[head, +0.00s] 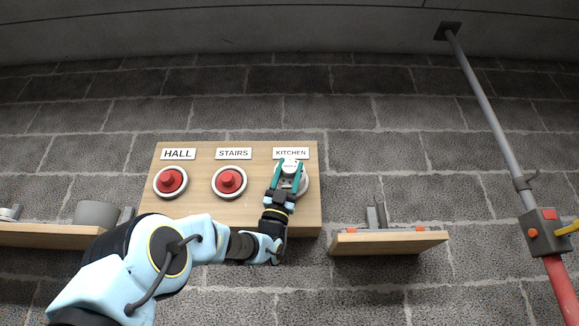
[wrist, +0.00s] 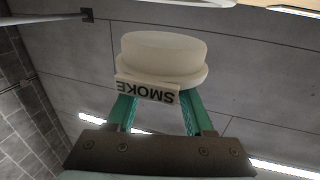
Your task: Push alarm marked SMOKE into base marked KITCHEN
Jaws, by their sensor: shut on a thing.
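The alarm marked SMOKE (wrist: 163,52) is a white round disc with a label, upside down in the wrist view. It also shows as a small white shape in the head view (head: 290,165). My gripper (head: 287,178) is shut on it, with the green fingers on either side below the disc in the wrist view (wrist: 157,112). The base marked KITCHEN (head: 304,184) is a pale ring on the wooden board, under the KITCHEN sign (head: 291,153). My gripper and the alarm cover most of it. Whether alarm and base touch, I cannot tell.
The wooden board (head: 205,208) also carries the HALL base (head: 170,182) and STAIRS base (head: 229,182), each with a red centre. A shelf (head: 390,242) with small items juts out at lower right, another (head: 45,235) at left. A pipe (head: 485,105) runs down the right.

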